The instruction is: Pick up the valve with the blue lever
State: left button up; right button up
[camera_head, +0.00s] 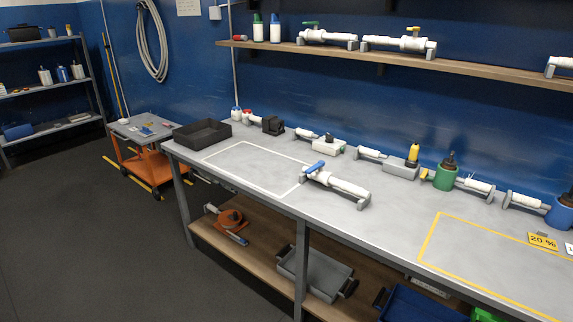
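The valve with the blue lever (315,167) is at the left end of a white pipe piece (343,185) on the grey workbench (386,211). The piece rests on small grey supports near the bench's middle. The valve end lies close to the right edge of a white-outlined rectangle. Neither of my grippers shows in the head view.
A black tray (202,134) stands at the bench's left end. Several pipe pieces, a green container (444,178) and a blue container (563,210) line the back. A yellow-outlined area with a "20 %" sign (542,241) is at right. The white-outlined rectangle is empty.

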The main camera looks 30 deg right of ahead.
aim_at(327, 178)
jog(key=i+z, duration=0.25)
jog(key=i, duration=0.15)
jog(key=i+j+z, duration=0.2)
jog(key=i, duration=0.15)
jog(key=i+j+z, duration=0.25)
jog(key=i, duration=0.15)
